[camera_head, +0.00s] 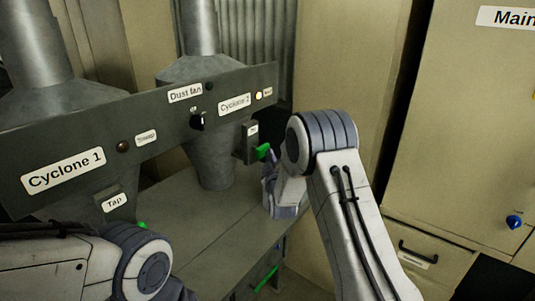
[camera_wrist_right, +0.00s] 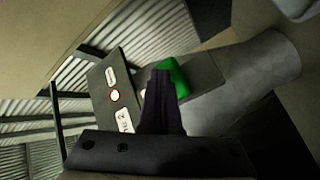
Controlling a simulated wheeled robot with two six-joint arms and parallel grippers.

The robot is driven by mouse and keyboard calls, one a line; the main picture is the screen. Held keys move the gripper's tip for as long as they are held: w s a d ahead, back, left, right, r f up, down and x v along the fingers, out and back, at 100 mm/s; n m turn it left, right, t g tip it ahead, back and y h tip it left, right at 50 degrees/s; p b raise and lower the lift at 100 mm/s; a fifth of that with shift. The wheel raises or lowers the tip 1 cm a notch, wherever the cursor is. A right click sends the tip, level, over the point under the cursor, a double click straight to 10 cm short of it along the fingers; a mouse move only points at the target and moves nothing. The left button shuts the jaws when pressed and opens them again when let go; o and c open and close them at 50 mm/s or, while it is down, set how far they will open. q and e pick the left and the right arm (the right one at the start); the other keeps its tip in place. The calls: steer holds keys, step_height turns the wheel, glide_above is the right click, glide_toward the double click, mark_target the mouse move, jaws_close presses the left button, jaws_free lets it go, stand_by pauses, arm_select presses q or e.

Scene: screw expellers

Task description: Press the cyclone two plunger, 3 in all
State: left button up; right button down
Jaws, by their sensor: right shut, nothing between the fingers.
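The cyclone two plunger is a green knob (camera_head: 262,151) on a small grey box (camera_head: 250,141) below the "Cyclone 2" label (camera_head: 234,104). It also shows as a green block in the right wrist view (camera_wrist_right: 179,78). My right gripper (camera_head: 273,158) is shut and empty, its tips close beside the plunger. In the right wrist view its dark fingers (camera_wrist_right: 160,88) overlap the plunger's edge; I cannot tell whether they touch. A lamp (camera_head: 258,96) beside the label glows; it also shows in the right wrist view (camera_wrist_right: 115,96). My left arm is at lower left, its gripper out of view.
A grey panel (camera_head: 70,150) with a "Cyclone 1" label and a black "Dust fan" knob (camera_head: 197,122) runs across the cones. Another green plunger (camera_head: 142,225) is near the "Tap" label. A grey bench (camera_head: 215,220) lies below. Beige cabinets (camera_head: 455,130) stand right.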

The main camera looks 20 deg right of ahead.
steer(key=shift+w+a, duration=0.35)
steer(key=shift+w, duration=0.05)
stand_by(0.4)
stand_by(0.4)
steer(key=shift+s+d+b, duration=0.8)
steer(key=shift+s+d, duration=0.15)
steer(key=shift+s, duration=0.3)
steer(key=shift+s+d+b, duration=0.4)
steer(key=shift+s+d, duration=0.4)
steer(key=shift+s, duration=0.2)
steer(key=shift+s+d+b, duration=0.35)
steer(key=shift+s+d, duration=0.4)
steer(key=shift+s, duration=0.2)
stand_by(0.8)
